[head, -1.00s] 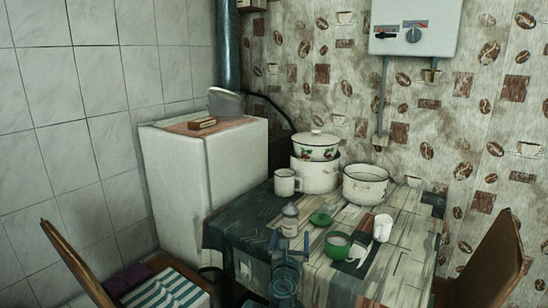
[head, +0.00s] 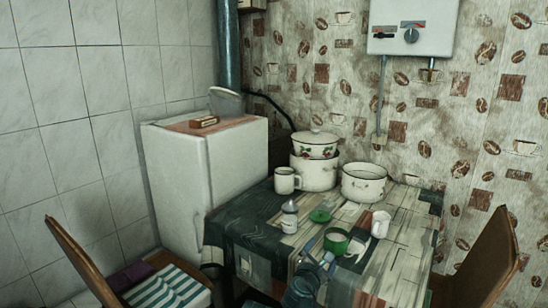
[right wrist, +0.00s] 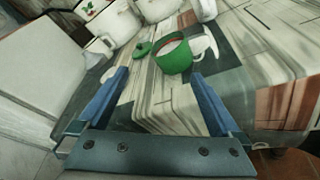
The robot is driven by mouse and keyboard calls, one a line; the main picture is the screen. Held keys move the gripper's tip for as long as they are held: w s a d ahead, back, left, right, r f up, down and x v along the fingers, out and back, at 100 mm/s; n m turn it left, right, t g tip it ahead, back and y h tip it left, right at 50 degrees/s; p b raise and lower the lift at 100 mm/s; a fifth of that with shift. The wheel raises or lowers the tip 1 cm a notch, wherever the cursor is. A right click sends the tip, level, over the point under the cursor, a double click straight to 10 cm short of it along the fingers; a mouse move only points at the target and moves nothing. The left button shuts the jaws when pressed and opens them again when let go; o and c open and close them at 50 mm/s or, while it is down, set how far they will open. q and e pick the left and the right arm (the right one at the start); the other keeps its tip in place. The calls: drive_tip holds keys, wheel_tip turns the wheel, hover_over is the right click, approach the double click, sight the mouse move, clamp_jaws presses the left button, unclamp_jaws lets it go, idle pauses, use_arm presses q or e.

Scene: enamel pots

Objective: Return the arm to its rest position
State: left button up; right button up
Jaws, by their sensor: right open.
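My right gripper (head: 317,262) is at the front edge of the table in the head view, open and empty, with its arm coming in from the bottom. In the right wrist view its two blue fingers (right wrist: 160,76) stand wide apart. A green mug (head: 337,241) stands on the table just beyond the gripper. It also shows past the fingertips in the right wrist view (right wrist: 174,57), apart from them. My left gripper is not in view.
The table (head: 395,262) holds a green lid (head: 319,216), a small bottle (head: 289,218), a white cup (head: 380,224), a white mug (head: 286,181), an open pot (head: 364,184) and stacked pots (head: 315,173). Chairs stand left (head: 75,255) and right (head: 490,260).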

drive_tip(key=s+d+f+m+g+y, duration=0.1)
drive_tip(key=s+d+f+m+g, duration=0.3)
drive_tip(key=s+f+m, duration=0.5)
drive_tip(key=s+d+f+m+g+y, duration=0.25)
drive_tip(key=s+f+m+g, duration=0.35)
drive_tip(key=m, duration=0.4)
drive_tip(key=s+a+f+m+g+y+b, duration=0.1)
drive_tip(key=s+a+f+g+b, duration=0.3)
drive_tip(key=s+a+f+b, duration=0.85)
wheel_tip(320, 180, up, 31)
drive_tip(key=w+a+p, duration=0.1)
drive_tip(key=a+p, duration=0.1)
drive_tip(key=p, duration=3)
drive_tip(key=shift+w+f+p, duration=0.15)
drive_tip(key=shift+f+p, duration=0.05)
drive_tip(key=shift+p, duration=0.1)
